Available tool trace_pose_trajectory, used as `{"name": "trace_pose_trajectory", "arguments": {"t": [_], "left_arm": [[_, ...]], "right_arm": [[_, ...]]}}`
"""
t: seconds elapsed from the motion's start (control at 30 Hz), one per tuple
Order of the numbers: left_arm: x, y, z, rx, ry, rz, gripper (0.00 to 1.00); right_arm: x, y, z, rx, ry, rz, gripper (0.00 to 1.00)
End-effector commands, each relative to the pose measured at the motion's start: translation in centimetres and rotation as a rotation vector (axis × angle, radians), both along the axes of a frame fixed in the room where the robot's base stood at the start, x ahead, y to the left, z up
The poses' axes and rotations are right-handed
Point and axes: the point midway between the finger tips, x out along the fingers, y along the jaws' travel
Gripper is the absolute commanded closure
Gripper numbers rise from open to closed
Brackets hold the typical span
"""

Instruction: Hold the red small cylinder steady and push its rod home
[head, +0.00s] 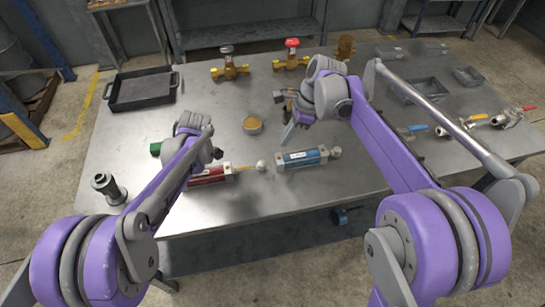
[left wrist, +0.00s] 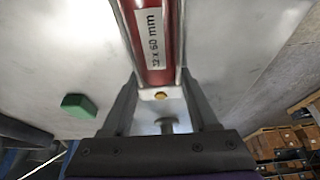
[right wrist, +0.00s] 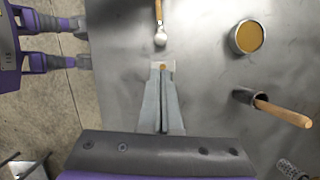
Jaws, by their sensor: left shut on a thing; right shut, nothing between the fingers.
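The red small cylinder (head: 210,174) lies on the metal table, partly hidden by my left arm. Its brass-coloured rod (head: 246,168) sticks out to the right and ends in a pale round knob (head: 261,166). My left gripper (left wrist: 158,75) is shut on the red cylinder (left wrist: 159,25), one finger on each side near its end cap. My right gripper (head: 286,139) is shut and empty, pointing down. In the right wrist view its closed fingertips (right wrist: 162,72) are just below the knob (right wrist: 160,40) in the picture, with a gap between them.
A blue cylinder (head: 302,158) with its own knob lies right of the red one. Behind stand a round tin (head: 252,125) and a cup with a wooden handle (right wrist: 283,112). A green block (head: 155,149), black tray (head: 142,89) and valves (head: 229,70) lie further off.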

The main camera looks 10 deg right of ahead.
Motion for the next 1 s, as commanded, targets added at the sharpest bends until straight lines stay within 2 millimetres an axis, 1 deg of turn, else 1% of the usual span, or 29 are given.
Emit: {"name": "trace_pose_trajectory", "arguments": {"t": [0.3,0.43,0.57,0.8,0.9,1.0], "left_arm": [[0.0,0.0,0.0,0.001,0.000,0.000,1.00],[0.0,0.0,0.0,0.001,0.000,0.000,1.00],[0.0,0.0,0.0,0.001,0.000,0.000,1.00],[0.0,0.0,0.0,0.001,0.000,0.000,1.00],[0.0,0.0,0.0,0.001,0.000,0.000,1.00],[0.0,0.0,0.0,0.001,0.000,0.000,1.00]], "right_arm": [[0.0,-0.2,0.1,0.012,-0.003,-0.008,1.00],[0.0,0.0,-0.4,0.012,-0.002,-0.008,1.00],[0.2,0.7,-2.0,0.012,-0.003,-0.005,1.00],[0.4,2.3,-6.2,0.011,-0.003,-0.005,1.00],[0.5,2.8,-7.6,0.011,-0.002,-0.007,1.00],[0.5,3.2,-8.5,0.011,-0.002,-0.007,1.00]]}}
